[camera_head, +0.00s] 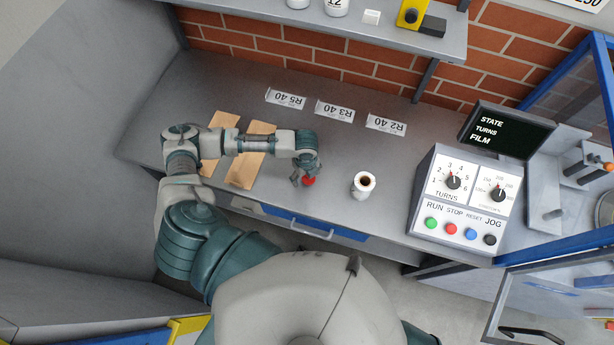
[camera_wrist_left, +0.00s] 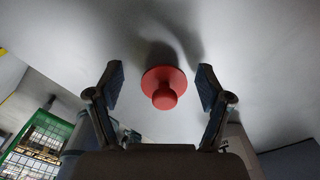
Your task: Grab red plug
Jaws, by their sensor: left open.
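The red plug (camera_head: 309,181) sits on the grey bench top near its front edge in the head view. In the left wrist view the red plug (camera_wrist_left: 163,88) shows as a wide red disc with a narrower round knob facing the camera. My left gripper (camera_head: 300,177) is at the plug and partly covers it in the head view. In the left wrist view its two fingers (camera_wrist_left: 160,88) are apart, one on each side of the plug, with a gap to it on both sides. The left gripper is open and empty. My right gripper is not in view.
A white cup (camera_head: 363,186) with dark contents stands right of the plug. A control box (camera_head: 464,200) with dials and buttons is further right. Wooden boards (camera_head: 252,160) lie under my left arm. Paper labels (camera_head: 334,111) stand behind. A shelf (camera_head: 330,27) overhangs the back.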

